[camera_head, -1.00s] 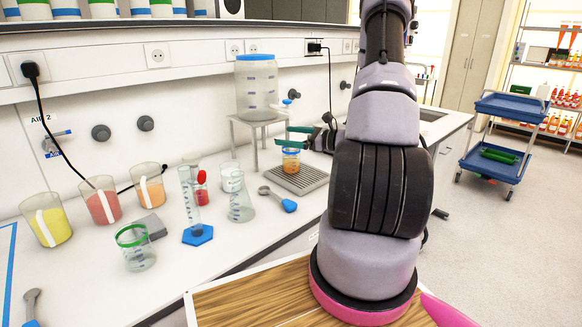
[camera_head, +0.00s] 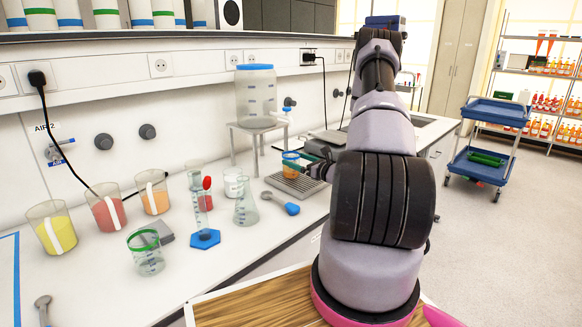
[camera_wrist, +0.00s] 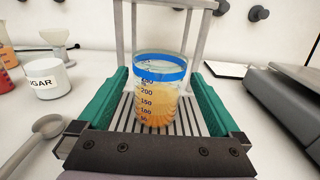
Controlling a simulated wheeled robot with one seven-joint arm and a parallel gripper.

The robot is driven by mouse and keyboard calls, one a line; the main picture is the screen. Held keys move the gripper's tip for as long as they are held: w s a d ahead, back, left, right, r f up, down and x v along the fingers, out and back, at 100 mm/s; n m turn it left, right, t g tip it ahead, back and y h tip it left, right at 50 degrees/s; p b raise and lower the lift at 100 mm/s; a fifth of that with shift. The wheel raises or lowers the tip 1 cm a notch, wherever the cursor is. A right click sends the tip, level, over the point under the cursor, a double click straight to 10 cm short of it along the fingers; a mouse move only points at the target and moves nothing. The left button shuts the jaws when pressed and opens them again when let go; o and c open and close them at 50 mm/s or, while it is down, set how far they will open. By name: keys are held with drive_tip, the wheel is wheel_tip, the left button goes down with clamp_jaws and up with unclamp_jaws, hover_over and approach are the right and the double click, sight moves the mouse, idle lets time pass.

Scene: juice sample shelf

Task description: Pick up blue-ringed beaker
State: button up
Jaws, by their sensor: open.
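The blue-ringed beaker (camera_wrist: 158,92) stands upright on a ribbed drip tray, with orange liquid in its lower part and a blue band near its rim. In the head view the beaker (camera_head: 291,164) is small and partly covered by my gripper. My gripper (camera_wrist: 160,90) is open, with one green finger on each side of the beaker. A gap shows between the beaker and each finger. In the head view my gripper (camera_head: 300,165) is at the tray, partly hidden behind my arm.
The ribbed tray (camera_head: 312,187) lies before a stand (camera_head: 236,145) holding a dispenser jar (camera_head: 256,95). A spoon (camera_wrist: 32,145) and a sugar jar (camera_wrist: 42,80) are left of my gripper. A grey device (camera_wrist: 285,105) is close on the right. Several beakers, flasks and a green-ringed beaker (camera_head: 147,255) stand further left.

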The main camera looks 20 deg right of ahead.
drive_tip(key=x, duration=0.3)
drive_tip(key=shift+w+a, duration=0.1)
clamp_jaws()
drive_tip(key=shift+r, duration=0.15)
